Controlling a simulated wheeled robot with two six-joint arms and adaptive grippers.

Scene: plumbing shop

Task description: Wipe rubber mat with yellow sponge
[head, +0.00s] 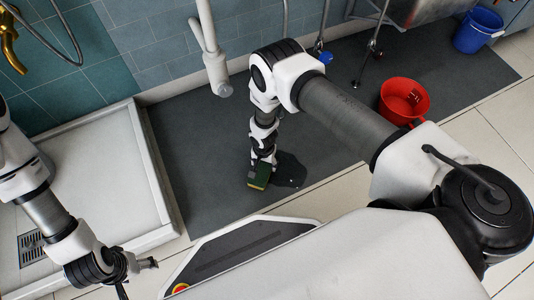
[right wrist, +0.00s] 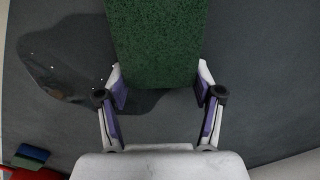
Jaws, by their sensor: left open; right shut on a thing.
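The sponge (head: 257,178), with a green face and a yellow edge, is in my right gripper (head: 262,162), down at the dark grey rubber mat (head: 205,150). In the right wrist view the sponge's green face (right wrist: 155,45) reaches up from between the two fingers (right wrist: 160,92). I cannot tell whether it touches the mat. A darker wet-looking patch (head: 290,172) lies on the mat just right of the sponge. The patch (right wrist: 70,85) has small white specks in the wrist view. My left gripper (head: 139,276) is open and empty at lower left, away from the mat.
A red bucket (head: 404,98) stands on the mat's right part. A blue bucket (head: 477,31) is at the far right near a metal sink (head: 428,10). A white shower tray (head: 95,185) borders the mat on the left. Pipes stand at the back. The mat's left part is clear.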

